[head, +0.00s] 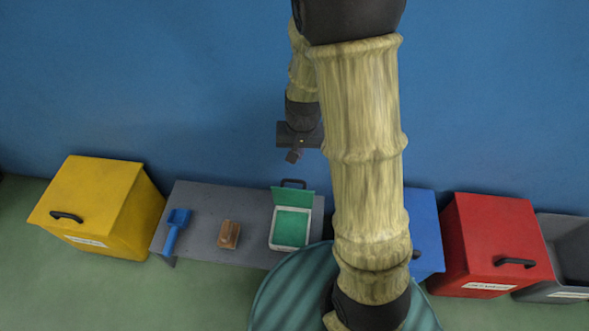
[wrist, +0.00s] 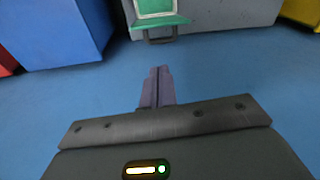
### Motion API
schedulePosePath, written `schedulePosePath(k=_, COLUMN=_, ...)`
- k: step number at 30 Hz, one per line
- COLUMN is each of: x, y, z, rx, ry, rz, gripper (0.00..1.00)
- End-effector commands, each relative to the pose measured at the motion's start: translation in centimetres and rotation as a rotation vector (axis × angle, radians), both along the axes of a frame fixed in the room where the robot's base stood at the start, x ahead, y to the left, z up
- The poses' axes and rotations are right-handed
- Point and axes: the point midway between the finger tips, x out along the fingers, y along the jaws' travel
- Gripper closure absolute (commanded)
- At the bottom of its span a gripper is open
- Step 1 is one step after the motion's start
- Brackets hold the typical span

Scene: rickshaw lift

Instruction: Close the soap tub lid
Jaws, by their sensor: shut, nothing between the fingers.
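The soap tub (head: 273,238) is a white-rimmed box with a green inside on the grey bench. Its green lid (head: 294,198) stands raised at the back edge, open, with a dark handle (head: 293,182) on top. In the wrist view the lid (wrist: 160,22) and handle (wrist: 160,39) show at the top edge, and the tub is partly cut off. My gripper (head: 293,156) is above and behind the tub in the head view, apart from the lid. Its fingers (wrist: 158,72) are together and empty, pointing toward the lid side.
A blue scoop (head: 175,229) and a wooden brush (head: 229,235) lie on the bench (head: 200,205) left of the tub. A yellow bin (head: 100,200) stands left; a blue bin (head: 427,235), a red bin (head: 490,240) and a grey bin (head: 560,240) stand right. A blue wall (head: 130,80) is behind.

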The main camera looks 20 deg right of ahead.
Motion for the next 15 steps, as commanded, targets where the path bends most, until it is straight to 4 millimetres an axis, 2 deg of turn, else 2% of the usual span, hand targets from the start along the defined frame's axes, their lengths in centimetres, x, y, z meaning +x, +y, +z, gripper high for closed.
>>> schedulePosePath(k=3, x=2.4, y=-0.1, z=-3.2, rx=-0.010, ry=0.029, rz=-0.068, gripper=1.00)
schedulePosePath(k=7, x=4.1, y=-0.2, z=-5.8, rx=-0.024, ry=0.043, rz=-0.122, gripper=1.00)
schedulePosePath(k=10, x=4.7, y=-0.3, z=-6.7, rx=-0.028, ry=0.046, rz=-0.142, gripper=1.00)
schedulePosePath(k=15, x=4.8, y=-0.3, z=-7.0, rx=-0.030, ry=0.047, rz=-0.148, gripper=1.00)
